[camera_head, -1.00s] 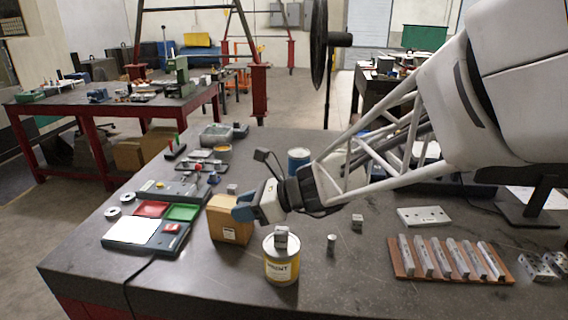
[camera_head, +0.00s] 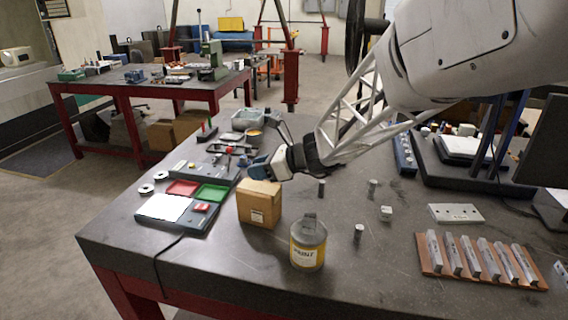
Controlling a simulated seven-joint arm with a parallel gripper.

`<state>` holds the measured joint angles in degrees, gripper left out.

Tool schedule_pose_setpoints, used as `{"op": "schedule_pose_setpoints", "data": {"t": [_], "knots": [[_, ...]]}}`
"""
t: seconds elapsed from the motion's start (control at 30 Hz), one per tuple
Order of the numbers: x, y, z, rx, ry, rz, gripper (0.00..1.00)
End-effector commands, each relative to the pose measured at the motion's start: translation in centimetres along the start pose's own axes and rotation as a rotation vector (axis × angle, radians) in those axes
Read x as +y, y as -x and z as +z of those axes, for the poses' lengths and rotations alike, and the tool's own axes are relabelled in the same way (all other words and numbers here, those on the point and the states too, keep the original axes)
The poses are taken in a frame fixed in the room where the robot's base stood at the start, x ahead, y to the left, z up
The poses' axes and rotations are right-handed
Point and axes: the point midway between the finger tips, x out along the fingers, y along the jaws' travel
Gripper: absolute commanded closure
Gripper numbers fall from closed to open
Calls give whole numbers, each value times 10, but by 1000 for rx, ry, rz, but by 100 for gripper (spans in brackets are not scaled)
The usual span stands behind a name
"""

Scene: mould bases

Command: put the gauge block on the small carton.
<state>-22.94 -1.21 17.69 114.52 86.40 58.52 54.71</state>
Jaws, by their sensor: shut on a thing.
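The small carton (camera_head: 259,204) is a brown box standing upright on the dark bench, left of the paint can. My gripper (camera_head: 260,169), with blue fingers, is just above and behind the carton's top as seen here. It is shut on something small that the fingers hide. I take this to be the gauge block, but I cannot make out its shape. I cannot tell whether the held thing touches the carton.
Small metal cylinders (camera_head: 358,233) and a pale cube (camera_head: 386,213) stand farther right. A wooden rack (camera_head: 484,262) holds several metal bars. A tray unit (camera_head: 178,212) lies left.

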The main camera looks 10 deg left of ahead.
Motion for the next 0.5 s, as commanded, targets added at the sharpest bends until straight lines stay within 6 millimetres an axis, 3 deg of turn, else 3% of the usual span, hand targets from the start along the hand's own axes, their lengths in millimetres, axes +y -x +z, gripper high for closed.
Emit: {"op": "schedule_pose_setpoints", "data": {"t": [0.2, 0.5], "knots": [[-12, -7, 3, -1, 1, 0, 99], [-12, -8, 3, -1, 1, -1, 99]]}}
